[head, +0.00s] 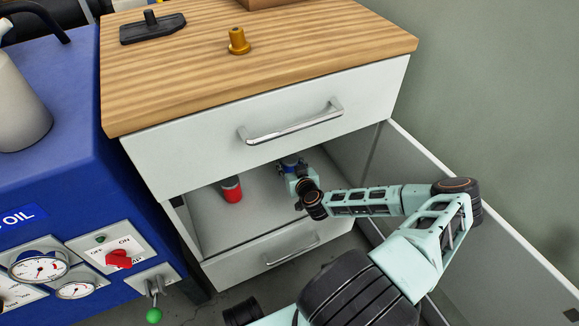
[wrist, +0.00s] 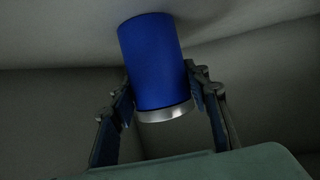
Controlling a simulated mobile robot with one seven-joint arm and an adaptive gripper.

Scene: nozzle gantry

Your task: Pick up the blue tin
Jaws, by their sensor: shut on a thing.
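The blue tin (wrist: 155,60) is a plain blue cylinder with a silver rim at one end. In the wrist view it sits between the two fingers of my gripper (wrist: 164,88), which is shut on it, one finger on each side. In the head view my gripper (head: 294,172) is inside the open compartment under the top drawer. Only a small bit of blue shows there, so the tin is mostly hidden by my gripper and the drawer front. I cannot tell whether the tin touches the compartment floor.
A red tin (head: 233,191) stands left of my gripper in the compartment. The top drawer (head: 270,125) is just above my wrist, and the open door (head: 490,225) is at right. A brass nozzle (head: 238,42) and a black tool (head: 152,28) lie on the wooden top.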

